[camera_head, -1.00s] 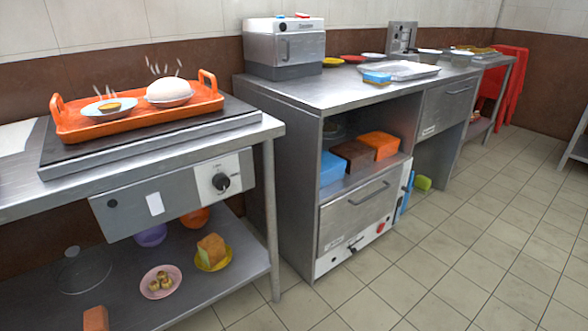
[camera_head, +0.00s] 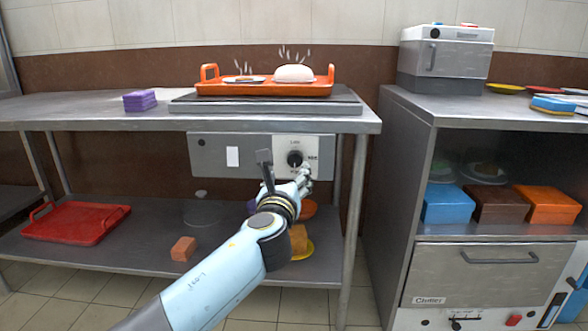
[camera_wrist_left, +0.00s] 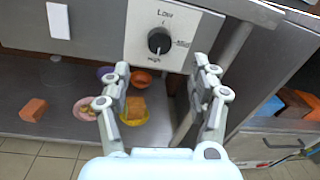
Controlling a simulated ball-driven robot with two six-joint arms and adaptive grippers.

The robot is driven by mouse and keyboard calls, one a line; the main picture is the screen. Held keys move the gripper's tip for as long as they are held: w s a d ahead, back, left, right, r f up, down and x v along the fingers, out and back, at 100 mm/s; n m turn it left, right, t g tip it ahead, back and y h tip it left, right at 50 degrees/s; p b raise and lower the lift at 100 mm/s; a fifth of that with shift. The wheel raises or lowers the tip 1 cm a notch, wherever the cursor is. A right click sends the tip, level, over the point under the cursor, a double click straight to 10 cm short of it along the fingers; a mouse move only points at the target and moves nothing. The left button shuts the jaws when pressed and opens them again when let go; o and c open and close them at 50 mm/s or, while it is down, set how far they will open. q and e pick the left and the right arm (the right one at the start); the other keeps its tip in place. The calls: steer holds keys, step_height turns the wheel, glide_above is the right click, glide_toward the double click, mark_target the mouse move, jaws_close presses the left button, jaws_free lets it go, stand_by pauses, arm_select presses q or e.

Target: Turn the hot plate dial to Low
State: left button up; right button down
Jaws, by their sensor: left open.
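The hot plate dial (camera_head: 295,159) is a round black knob on a pale plate at the right end of the grey control panel (camera_head: 215,154) under the steel table. In the left wrist view the dial (camera_wrist_left: 159,40) has Low printed above, a Med label at right and High below; a pale mark on the knob seems to face High, but it is small. My left gripper (camera_head: 286,166) is open in front of the dial. In the left wrist view its fingers (camera_wrist_left: 161,68) spread left and right below the knob, apart from it. My right gripper is not in view.
On the hot plate (camera_head: 265,107) sits an orange tray (camera_head: 264,90) with steaming food. The lower shelf (camera_head: 150,235) holds a red tray (camera_head: 75,223) and a small orange-brown block (camera_head: 183,249). A steel cabinet (camera_head: 400,200) stands close right of the table leg.

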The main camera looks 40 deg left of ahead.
mark_target(294, 160)
arm_select(q)
steer(key=b+x, duration=0.1)
steer(key=x, duration=0.7)
steer(key=shift+d+f+b, duration=0.1)
steer(key=shift+b, duration=0.3)
steer(key=shift+w+a, duration=0.3)
steer(key=shift+w, duration=0.15)
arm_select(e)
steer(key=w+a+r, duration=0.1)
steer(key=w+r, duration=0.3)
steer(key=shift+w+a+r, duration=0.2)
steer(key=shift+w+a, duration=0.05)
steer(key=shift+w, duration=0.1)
arm_select(q)
steer(key=c, duration=1.1)
